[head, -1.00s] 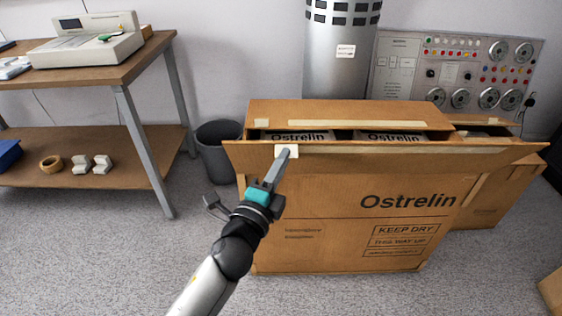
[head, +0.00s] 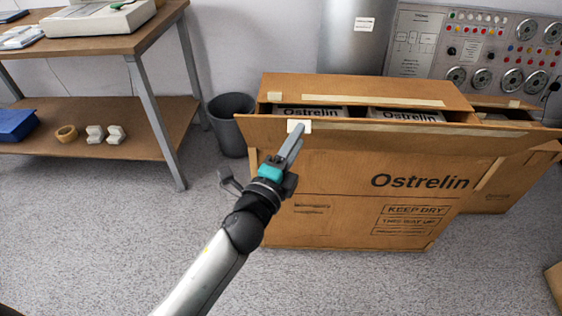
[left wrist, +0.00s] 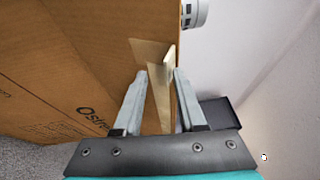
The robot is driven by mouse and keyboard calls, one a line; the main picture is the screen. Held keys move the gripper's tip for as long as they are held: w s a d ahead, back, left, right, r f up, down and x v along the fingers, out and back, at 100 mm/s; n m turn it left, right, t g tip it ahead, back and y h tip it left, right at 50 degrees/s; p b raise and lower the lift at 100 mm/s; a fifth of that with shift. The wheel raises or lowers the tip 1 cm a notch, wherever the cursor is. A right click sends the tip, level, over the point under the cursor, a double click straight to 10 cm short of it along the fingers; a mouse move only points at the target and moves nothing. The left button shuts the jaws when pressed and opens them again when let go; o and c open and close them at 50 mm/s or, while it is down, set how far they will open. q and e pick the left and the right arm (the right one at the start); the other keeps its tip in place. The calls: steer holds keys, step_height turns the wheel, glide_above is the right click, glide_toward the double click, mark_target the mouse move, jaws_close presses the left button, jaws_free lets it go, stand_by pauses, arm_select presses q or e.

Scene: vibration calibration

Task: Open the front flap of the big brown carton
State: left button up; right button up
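The big brown carton (head: 345,190) stands on the floor, marked "Ostrelin". Its front flap (head: 400,138) leans outward over the front face, leaving a gap at the top where printed boxes (head: 405,116) show inside. A pale tab (head: 299,126) sits near the flap's left end. My left gripper (head: 297,138) points up at this tab from the front. In the left wrist view, the left gripper's fingers (left wrist: 160,76) are apart, one on each side of the pale strip (left wrist: 158,90), with gaps visible beside it. My right gripper is out of view.
The other top flap (head: 360,90) lies behind the opening. A smaller carton (head: 510,185) stands to the right. A dark bin (head: 232,108) and a wooden table (head: 100,50) are at left. A metal cylinder (head: 355,45) and control panel (head: 490,50) stand behind.

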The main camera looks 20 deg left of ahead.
arm_select(q)
steer(key=s+a+f, duration=0.1)
steer(key=s, duration=1.3)
steer(key=shift+s+a+f, duration=0.15)
steer(key=shift+s+a, duration=0.25)
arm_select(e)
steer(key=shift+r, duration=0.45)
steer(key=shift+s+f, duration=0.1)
